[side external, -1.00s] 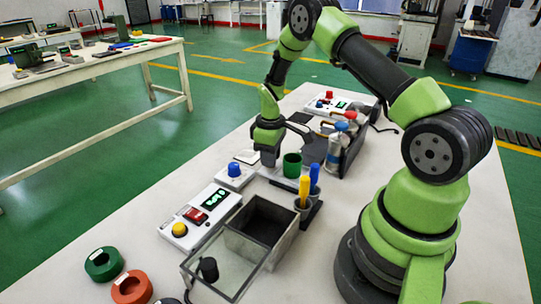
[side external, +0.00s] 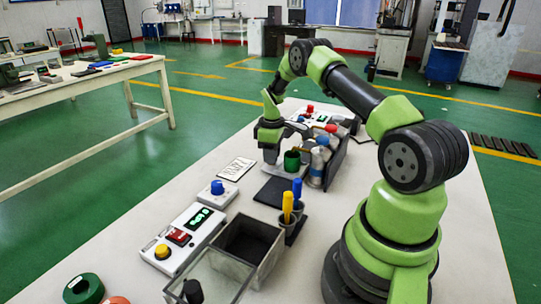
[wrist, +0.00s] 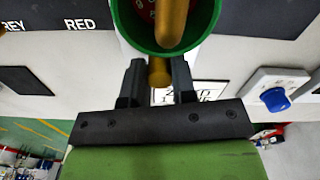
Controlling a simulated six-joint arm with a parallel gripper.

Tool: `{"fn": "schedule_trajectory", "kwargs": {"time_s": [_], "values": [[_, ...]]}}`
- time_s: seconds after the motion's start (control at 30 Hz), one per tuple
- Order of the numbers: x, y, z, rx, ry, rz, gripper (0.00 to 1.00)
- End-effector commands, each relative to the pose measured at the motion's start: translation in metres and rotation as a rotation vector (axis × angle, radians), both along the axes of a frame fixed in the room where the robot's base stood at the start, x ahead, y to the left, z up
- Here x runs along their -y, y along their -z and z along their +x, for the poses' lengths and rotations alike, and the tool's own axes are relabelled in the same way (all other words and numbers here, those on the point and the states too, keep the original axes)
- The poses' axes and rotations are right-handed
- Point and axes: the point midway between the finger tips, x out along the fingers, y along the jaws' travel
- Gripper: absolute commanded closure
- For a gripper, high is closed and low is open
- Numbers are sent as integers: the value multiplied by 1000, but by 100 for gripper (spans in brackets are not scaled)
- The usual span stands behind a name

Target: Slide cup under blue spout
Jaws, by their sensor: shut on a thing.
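The green cup (side external: 292,161) stands upright beside the row of capped bottles in the side view. It also shows at the top of the wrist view (wrist: 119,22), with red inside. A brass-coloured rod (wrist: 172,22) crosses its mouth; this looks like a spout, but its colour label is not visible. My gripper (side external: 271,152) is beside the cup. In the wrist view its two fingers (wrist: 157,82) flank a brass-coloured stub (wrist: 160,72) at the cup's side, which looks like its handle. The bottles include a blue cap (side external: 322,141) and a red cap (side external: 332,128).
A dark mat (side external: 270,194) lies bare in front of the cup. A white card (side external: 237,168), a blue knob box (side external: 217,188), a control box (side external: 190,236), an open bin (side external: 258,238) and yellow- and blue-handled tools (side external: 290,203) stand nearer. A "RED" label (wrist: 80,24) shows.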

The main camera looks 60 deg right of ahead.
Motion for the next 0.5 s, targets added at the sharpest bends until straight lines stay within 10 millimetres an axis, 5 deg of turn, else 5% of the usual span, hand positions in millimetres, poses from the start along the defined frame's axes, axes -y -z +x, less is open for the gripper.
{"fn": "schedule_trajectory", "kwargs": {"time_s": [0.03, 0.13, 0.5], "values": [[0, 0, 1, 2, -1, -1, 71], [0, 0, 1, 2, -1, -1, 50], [0, -9, 1, 3, 0, -2, 50]]}}
